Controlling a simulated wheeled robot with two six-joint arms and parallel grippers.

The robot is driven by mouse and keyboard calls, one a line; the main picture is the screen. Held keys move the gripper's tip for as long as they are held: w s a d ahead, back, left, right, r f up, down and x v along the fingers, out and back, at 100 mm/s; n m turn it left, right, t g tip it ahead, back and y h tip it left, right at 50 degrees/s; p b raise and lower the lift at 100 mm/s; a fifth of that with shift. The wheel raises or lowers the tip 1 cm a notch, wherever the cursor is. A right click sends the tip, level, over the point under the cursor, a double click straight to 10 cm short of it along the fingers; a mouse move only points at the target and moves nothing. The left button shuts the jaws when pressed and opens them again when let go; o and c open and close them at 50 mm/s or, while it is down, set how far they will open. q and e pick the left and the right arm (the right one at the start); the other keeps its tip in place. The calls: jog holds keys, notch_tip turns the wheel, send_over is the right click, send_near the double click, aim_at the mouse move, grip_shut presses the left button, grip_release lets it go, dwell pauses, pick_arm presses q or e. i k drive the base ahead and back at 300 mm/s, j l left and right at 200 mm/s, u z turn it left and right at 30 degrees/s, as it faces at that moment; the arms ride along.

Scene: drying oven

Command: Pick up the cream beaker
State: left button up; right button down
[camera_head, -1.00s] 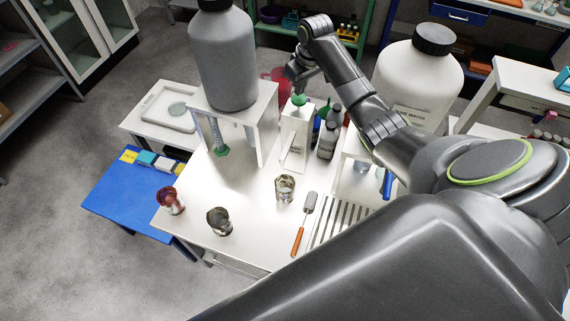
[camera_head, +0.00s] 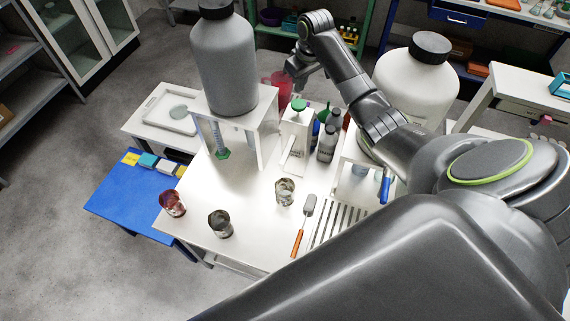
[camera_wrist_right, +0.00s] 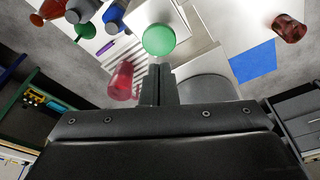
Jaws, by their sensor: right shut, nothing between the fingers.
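Three small glass beakers stand on the white table. One has red contents (camera_head: 172,204) at the left edge, and a dark greyish one (camera_head: 220,224) is near the front edge. A clear-looking one (camera_head: 285,191) is near the middle. I cannot tell which is the cream one. My right gripper (camera_head: 298,76) is above the back of the table, beyond all three and away from them. In the right wrist view its fingers (camera_wrist_right: 160,84) are together and empty. The red beaker also shows in the wrist view (camera_wrist_right: 290,27). My left gripper is not in view.
A white box with a green top (camera_head: 299,105) is just below my right gripper. A large grey bottle (camera_head: 224,60) on a white stand is left of it, a large white bottle (camera_head: 415,80) right. A spatula (camera_head: 304,225) lies beside the slotted area. A red container (camera_wrist_right: 122,80) is close to the fingers.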

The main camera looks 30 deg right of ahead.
aim_at(284, 187)
jog(key=k+j, duration=1.2)
jog(key=k, duration=0.05)
